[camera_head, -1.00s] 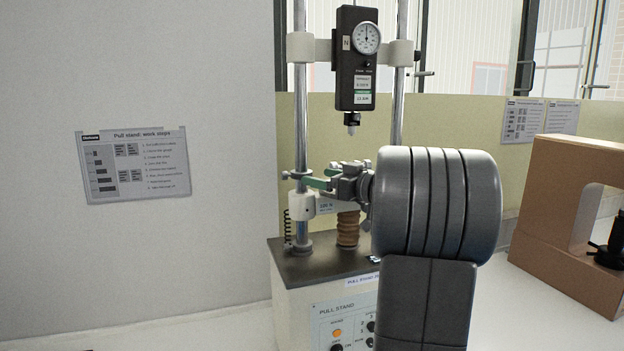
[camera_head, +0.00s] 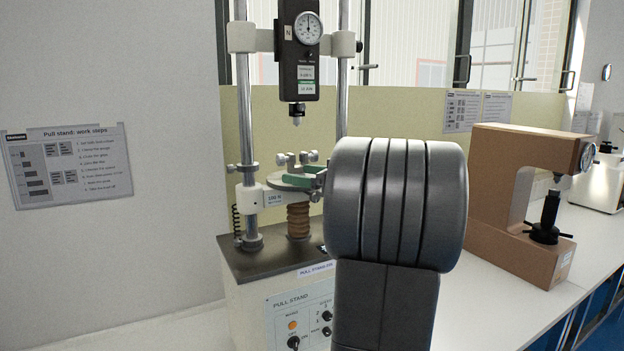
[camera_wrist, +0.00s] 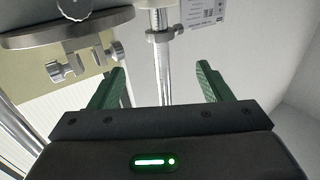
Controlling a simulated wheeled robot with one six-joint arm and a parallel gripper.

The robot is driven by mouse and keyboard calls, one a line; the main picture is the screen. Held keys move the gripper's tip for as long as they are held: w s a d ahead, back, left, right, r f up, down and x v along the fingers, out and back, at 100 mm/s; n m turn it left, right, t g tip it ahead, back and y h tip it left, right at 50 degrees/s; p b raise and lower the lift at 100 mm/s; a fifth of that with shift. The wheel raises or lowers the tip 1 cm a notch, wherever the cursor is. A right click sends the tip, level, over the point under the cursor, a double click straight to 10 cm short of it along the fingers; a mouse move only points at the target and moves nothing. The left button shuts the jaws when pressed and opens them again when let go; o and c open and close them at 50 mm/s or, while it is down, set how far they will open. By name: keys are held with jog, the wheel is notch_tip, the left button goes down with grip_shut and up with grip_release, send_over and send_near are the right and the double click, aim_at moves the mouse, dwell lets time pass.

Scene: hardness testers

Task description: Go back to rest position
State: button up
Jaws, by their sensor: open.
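My gripper (camera_wrist: 160,80) is open in the wrist view, with its two green fingers apart and nothing held between them. A metal post with a collar (camera_wrist: 160,35) shows beyond the gap. In the head view my arm hides most of the gripper; green finger parts show beside the platform of the pull stand (camera_head: 245,265). The round platform with clamp screws (camera_wrist: 75,30) is at the upper left of the wrist view, close to the left finger; I cannot tell whether they touch. The force gauge (camera_head: 298,60) hangs above the platform.
A brown hardness tester (camera_head: 500,180) stands on the white bench to the right, with a pale device (camera_head: 600,180) farther along. A work-steps sheet (camera_head: 70,165) hangs on the left wall. Bare bench lies between the stand and the brown tester.

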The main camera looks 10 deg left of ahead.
aim_at(256, 167)
jog(key=p+x, duration=0.2)
jog(key=x, duration=1.2)
jog(key=shift+d, duration=0.1)
